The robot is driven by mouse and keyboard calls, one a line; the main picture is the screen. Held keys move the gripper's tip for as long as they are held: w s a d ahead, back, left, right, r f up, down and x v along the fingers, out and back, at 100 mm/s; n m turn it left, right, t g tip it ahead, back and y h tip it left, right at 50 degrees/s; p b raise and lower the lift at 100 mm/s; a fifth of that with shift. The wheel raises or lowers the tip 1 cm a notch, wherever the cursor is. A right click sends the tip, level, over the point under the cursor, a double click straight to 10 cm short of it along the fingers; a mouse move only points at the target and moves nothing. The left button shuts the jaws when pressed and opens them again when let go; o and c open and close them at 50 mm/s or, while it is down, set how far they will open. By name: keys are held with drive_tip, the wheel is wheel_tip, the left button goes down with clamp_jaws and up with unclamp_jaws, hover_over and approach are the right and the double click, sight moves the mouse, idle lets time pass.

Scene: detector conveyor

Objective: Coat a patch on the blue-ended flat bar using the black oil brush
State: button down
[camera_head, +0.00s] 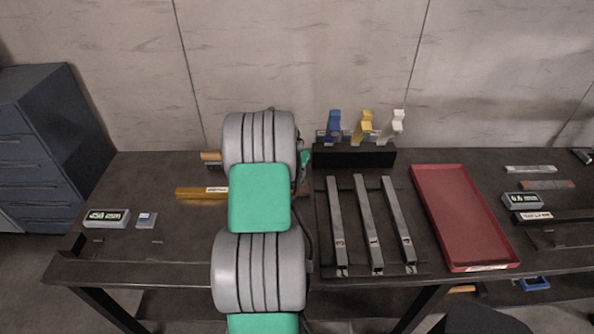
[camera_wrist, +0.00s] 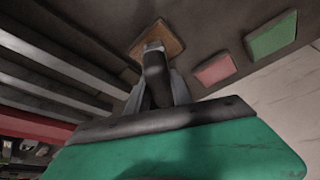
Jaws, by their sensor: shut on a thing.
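My gripper (camera_wrist: 158,92) shows in the wrist view, shut on the dark handle of the black oil brush (camera_wrist: 156,72). The brush's far end overlaps a brown square pad (camera_wrist: 172,45) in the picture; I cannot tell whether they touch. In the head view my arm hides the gripper and brush. Three grey flat bars lie side by side to the right of my arm: a left one (camera_head: 338,215), a middle one (camera_head: 368,215) and a right one (camera_head: 397,212). I cannot make out a blue end on any of them. Bars also show at the wrist view's left (camera_wrist: 60,55).
A black block (camera_head: 352,156) behind the bars carries blue, yellow and white pieces. A red tray (camera_head: 462,215) lies right of the bars. A pink pad (camera_wrist: 215,70) and a green pad (camera_wrist: 271,35) lie near the brown one. A small labelled box (camera_head: 107,218) stands at left.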

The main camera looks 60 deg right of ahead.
drive_tip(key=shift+f+b, duration=0.6)
drive_tip(key=shift+b, duration=0.1)
idle(1.8)
drive_tip(key=shift+r, duration=0.1)
drive_tip(key=shift+r+p, duration=1.45)
drive_tip(key=shift+r, duration=2.05)
drive_tip(key=shift+w, duration=0.1)
